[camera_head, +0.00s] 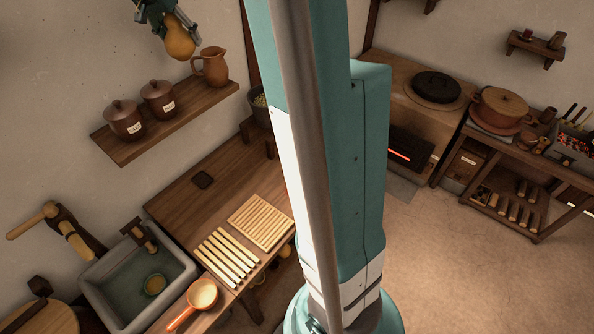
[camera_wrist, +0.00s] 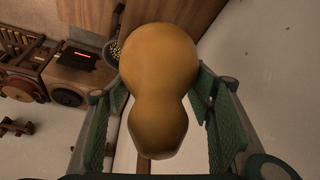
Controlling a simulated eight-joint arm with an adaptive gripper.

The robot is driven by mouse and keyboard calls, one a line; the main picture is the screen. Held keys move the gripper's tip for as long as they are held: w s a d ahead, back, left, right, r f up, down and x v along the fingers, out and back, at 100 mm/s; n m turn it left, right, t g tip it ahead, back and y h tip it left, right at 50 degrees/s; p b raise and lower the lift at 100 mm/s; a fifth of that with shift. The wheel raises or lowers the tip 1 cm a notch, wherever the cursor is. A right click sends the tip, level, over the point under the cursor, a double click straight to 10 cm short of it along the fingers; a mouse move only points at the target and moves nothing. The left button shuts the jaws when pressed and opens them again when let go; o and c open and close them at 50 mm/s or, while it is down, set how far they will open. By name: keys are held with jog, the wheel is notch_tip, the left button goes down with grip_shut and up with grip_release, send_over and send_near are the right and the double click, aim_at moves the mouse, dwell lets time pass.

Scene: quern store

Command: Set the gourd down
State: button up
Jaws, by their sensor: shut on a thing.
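The gourd (camera_head: 180,40) is orange-brown with a round bulb and a narrower neck.
Two lidded brown jars (camera_head: 124,120) and a clay jug (camera_head: 212,66) stand on the shelf. Below are a wooden counter (camera_head: 190,205) with slatted racks (camera_head: 262,222), an orange-handled pan (camera_head: 201,295) and a sink (camera_head: 105,275). My teal column blocks the middle of the head view.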

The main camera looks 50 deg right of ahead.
jog(key=s+d+m+g+b, duration=0.1)
jog(key=s+d+m+b, duration=0.1)
jog(key=s+d+b, duration=0.7)
jog(key=s+d+m+b, duration=0.1)
jog(key=s+d+b, duration=0.3)
jog(key=s, duration=1)
jog(key=s+d+m+g+b, duration=0.1)
jog(key=s+d+m+b, duration=0.1)
jog(key=s+d+b, duration=0.65)
jog(key=s+a+f, duration=0.1)
jog(key=f, duration=2.2)
jog(key=s+a+f+p, duration=0.1)
jog(key=a+f, duration=0.1)
jog(key=f, duration=2.2)
jog(key=shift+a+f, duration=0.15)
jog(key=shift+f, duration=0.15)
jog(key=shift+s, duration=0.1)
notch_tip(320, 180, down, 6)
jog(key=b, duration=0.1)
jog(key=shift+f+b, duration=0.15)
jog(key=shift+b, duration=0.15)
jog(key=shift+f+b, duration=0.6)
jog(key=shift+f, duration=1.25)
jog(key=shift+f, duration=0.2)
